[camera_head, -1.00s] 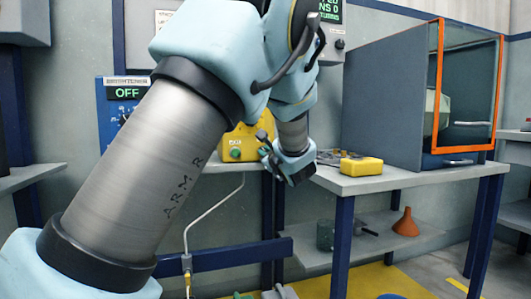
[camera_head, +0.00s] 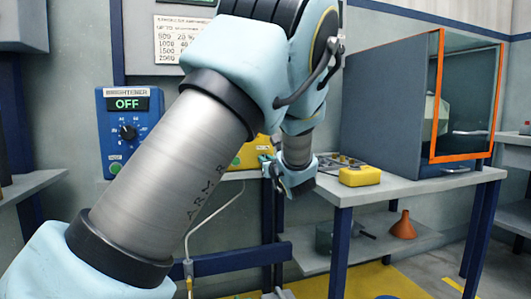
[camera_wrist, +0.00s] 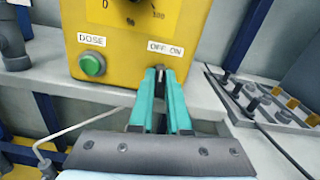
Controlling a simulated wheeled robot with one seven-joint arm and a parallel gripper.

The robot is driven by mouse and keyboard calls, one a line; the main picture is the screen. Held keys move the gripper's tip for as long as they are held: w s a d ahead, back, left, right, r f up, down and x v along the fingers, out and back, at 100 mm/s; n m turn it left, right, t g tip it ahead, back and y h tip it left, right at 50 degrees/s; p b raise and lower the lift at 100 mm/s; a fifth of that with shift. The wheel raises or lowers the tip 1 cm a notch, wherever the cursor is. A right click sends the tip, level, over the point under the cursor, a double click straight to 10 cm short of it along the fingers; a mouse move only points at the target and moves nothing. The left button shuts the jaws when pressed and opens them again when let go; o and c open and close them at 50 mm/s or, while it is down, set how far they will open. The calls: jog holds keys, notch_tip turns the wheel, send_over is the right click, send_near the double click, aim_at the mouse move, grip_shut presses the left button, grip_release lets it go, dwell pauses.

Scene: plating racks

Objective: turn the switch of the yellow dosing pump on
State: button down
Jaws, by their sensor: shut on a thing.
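The yellow dosing pump (camera_wrist: 130,45) fills the upper middle of the wrist view. It has a green DOSE button (camera_wrist: 92,65) at left and a small switch (camera_wrist: 162,71) under the OFF and ON labels at right. My gripper (camera_wrist: 161,73) has its teal fingers at the pump's front, shut on the dark switch lever. The fingers hide most of the switch, so I cannot tell which side it points to. In the head view, my arm covers much of the pump (camera_head: 250,156), and my gripper (camera_head: 268,161) is at its right side.
A blue BRIGHTENER panel (camera_head: 130,128) reading OFF hangs at left. To the right of the pump are a rack (camera_wrist: 268,103) with small plugs, a dark cable (camera_wrist: 245,112) and a yellow box (camera_head: 360,176) on the bench. An orange-framed cabinet (camera_head: 395,110) stands further right.

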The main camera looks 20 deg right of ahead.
jog(key=m+p, duration=0.8)
jog(key=p, duration=0.1)
jog(key=shift+d+p, duration=0.2)
jog(key=shift+p, duration=0.2)
jog(key=shift+f, duration=0.15)
jog(key=c, duration=0.9)
grip_release()
jog(key=shift+s, duration=0.1)
jog(key=s, duration=0.7)
jog(key=s+a, duration=0.1)
jog(key=s, duration=0.2)
jog(key=shift+s+a, duration=0.1)
jog(key=shift+s, duration=0.25)
